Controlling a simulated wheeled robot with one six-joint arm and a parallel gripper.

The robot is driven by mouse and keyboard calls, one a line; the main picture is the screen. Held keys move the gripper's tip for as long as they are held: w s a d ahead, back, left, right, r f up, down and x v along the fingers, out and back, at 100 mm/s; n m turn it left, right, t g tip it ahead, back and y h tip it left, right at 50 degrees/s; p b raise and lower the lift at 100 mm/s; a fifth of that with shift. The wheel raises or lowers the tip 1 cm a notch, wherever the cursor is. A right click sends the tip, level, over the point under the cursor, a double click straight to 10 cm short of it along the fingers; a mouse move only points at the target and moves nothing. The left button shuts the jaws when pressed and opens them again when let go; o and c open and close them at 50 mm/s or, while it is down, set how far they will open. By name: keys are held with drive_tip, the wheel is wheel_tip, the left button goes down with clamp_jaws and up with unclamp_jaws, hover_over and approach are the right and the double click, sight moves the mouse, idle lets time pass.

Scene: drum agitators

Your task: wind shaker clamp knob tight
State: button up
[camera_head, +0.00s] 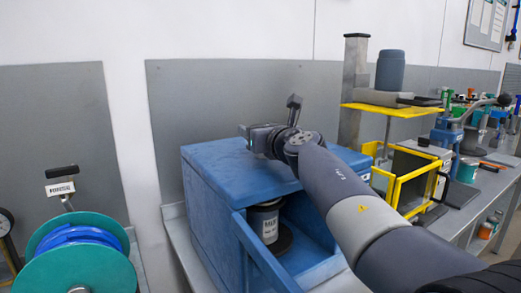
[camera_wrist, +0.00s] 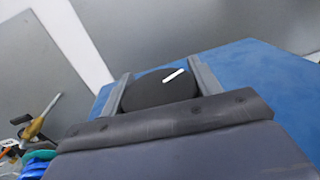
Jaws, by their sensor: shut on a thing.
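The shaker (camera_head: 205,165) is a blue box with an open front, standing on the bench; a dark can with a white label (camera_head: 268,220) stands inside it. My gripper (camera_head: 246,131) is low over the box's top. In the wrist view, the clamp knob (camera_wrist: 158,92) is a dark round disc with a white line mark slanting up to the right. My gripper (camera_wrist: 160,70) is shut on the knob, one grey finger on each side. The knob is not clearly visible in the head view, and what is under it is hidden.
A teal reel (camera_head: 75,262) with a lever stands at the left. A yellow frame (camera_head: 405,175) and a press-like stand with a yellow plate (camera_head: 390,109) are close on the right. A grey panel (camera_head: 230,100) is behind the box. More tools crowd the bench further right.

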drive_tip(key=n+g+y+b, duration=0.1)
drive_tip(key=n+g+y, duration=0.1)
drive_tip(key=y, duration=0.1)
drive_tip(key=n+g+y, duration=0.2)
drive_tip(key=n+g+y+p, duration=0.1)
drive_tip(key=n+g, duration=0.1)
drive_tip(key=shift+s+a+r+y, duration=0.2)
drive_tip(key=shift+a+y, duration=0.1)
drive_tip(key=shift+y, duration=0.1)
drive_tip(key=n+g+p, duration=0.1)
drive_tip(key=n+g+y+p, duration=0.1)
drive_tip(key=g, duration=0.1)
drive_tip(key=n+g+y+p, duration=0.1)
drive_tip(key=g, duration=0.1)
drive_tip(key=shift+s+a, duration=0.15)
drive_tip(key=shift+s, duration=0.15)
drive_tip(key=shift+s+a+n+g+y+p, duration=0.15)
drive_tip(key=shift+n+g+y+p, duration=0.1)
drive_tip(key=shift+n+g+p, duration=0.7)
drive_tip(key=shift+s+d+n+g+y+p, duration=0.15)
drive_tip(key=shift+n+g+y+p, duration=0.15)
drive_tip(key=shift+n+g, duration=0.75)
drive_tip(key=shift+a+f+g, duration=0.1)
drive_tip(key=shift+f+g, duration=0.05)
drive_tip(key=shift+g, duration=0.55)
drive_tip(key=o, duration=1)
drive_tip(key=shift+c, duration=0.2)
